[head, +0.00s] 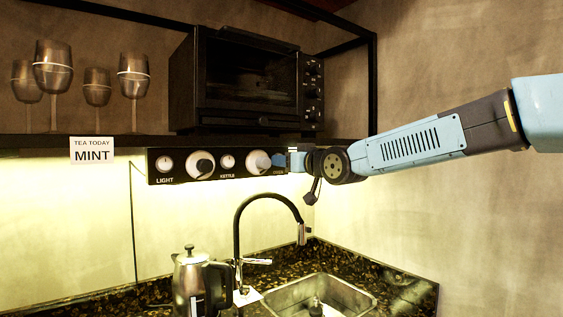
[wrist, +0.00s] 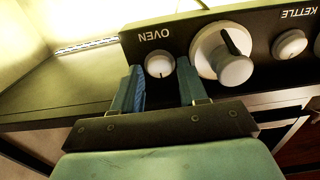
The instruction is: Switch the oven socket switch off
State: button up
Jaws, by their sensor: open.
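A black panel (head: 215,176) under the shelf carries white round fittings labelled LIGHT, KETTLE and OVEN. In the wrist view, a small white oven knob (wrist: 159,64) with a short dark mark at its lower edge sits by the upside-down OVEN label. A large white fitting (wrist: 212,62) with a dark bar is right of it. My gripper (wrist: 161,84) is open, one blue finger on each side of the small knob as pictured. Whether the fingers touch it I cannot tell. In the head view, my gripper (head: 279,160) is at the panel's right end and hides the oven knob.
A black toaster oven (head: 250,80) and several glasses (head: 53,70) stand on the shelf above. A MINT card (head: 92,150) hangs at its edge. Below are a tall black tap (head: 238,215), a metal kettle (head: 190,280) and a sink (head: 320,290).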

jog(key=shift+w+a, duration=0.1)
jog(key=shift+w, duration=0.05)
jog(key=c, duration=0.8)
jog(key=shift+o, duration=0.2)
jog(key=shift+f+t+y, duration=0.2)
jog(key=shift+t+y, duration=0.2)
jog(key=shift+t, duration=0.1)
jog(key=o, duration=0.8)
jog(key=shift+c, duration=0.2)
